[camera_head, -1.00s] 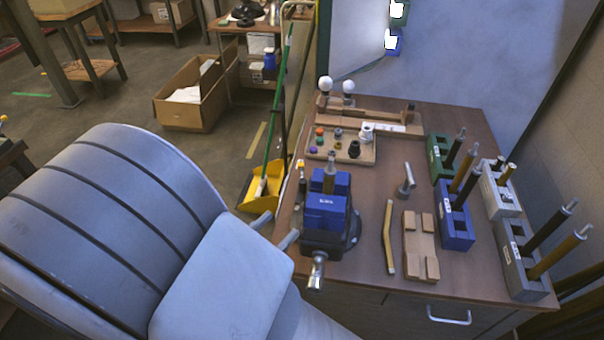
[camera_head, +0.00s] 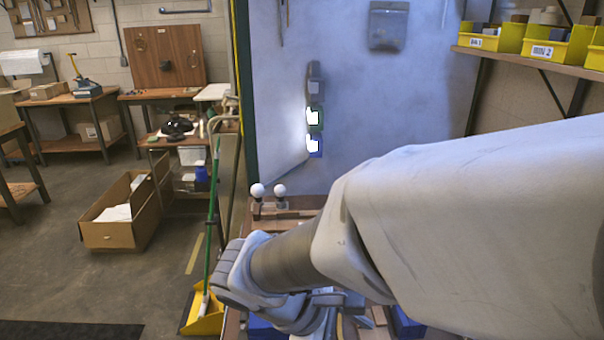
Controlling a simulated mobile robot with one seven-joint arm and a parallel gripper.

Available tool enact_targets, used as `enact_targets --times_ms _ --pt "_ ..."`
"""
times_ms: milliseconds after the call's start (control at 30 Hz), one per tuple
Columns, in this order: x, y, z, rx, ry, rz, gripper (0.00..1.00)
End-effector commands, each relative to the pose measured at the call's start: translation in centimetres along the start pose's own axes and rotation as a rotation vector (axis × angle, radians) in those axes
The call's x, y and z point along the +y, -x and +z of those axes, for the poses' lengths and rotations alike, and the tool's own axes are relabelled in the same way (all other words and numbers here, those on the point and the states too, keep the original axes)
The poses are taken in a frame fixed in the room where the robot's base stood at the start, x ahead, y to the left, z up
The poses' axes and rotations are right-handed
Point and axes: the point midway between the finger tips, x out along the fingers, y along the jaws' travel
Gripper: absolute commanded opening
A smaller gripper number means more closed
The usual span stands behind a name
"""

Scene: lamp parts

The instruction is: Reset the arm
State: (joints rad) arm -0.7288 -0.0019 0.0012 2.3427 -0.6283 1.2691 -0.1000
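My arm (camera_head: 470,220) reaches in from the right edge across the workbench, large and pale. Its wrist (camera_head: 245,275) is over the left side of the bench. The fingers of my gripper cannot be made out clearly. Grey parts at the bottom centre may belong to it or to things on the bench. Two white bulbs (camera_head: 258,190) (camera_head: 280,190) stand upright at the back of the bench. Parts of blue blocks (camera_head: 408,324) show at the bottom edge. Most other lamp parts are hidden behind my arm or below the view.
A green-handled broom (camera_head: 211,235) and a yellow dustpan (camera_head: 203,312) stand left of the bench. An open cardboard box (camera_head: 110,233) lies on the floor farther left. A panel (camera_head: 420,120) rises behind the bench. Yellow bins (camera_head: 490,38) sit on a shelf at upper right.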

Motion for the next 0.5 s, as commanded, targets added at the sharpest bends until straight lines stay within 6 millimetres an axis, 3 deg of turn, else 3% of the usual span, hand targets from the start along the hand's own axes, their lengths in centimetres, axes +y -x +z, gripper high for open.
enact_targets --times_ms 100,500 --pt "0.0 -0.3 2.3 0.11 -0.216 -0.125 0.64" --pt "0.8 1.3 7.4 0.491 -0.931 -0.376 0.64"
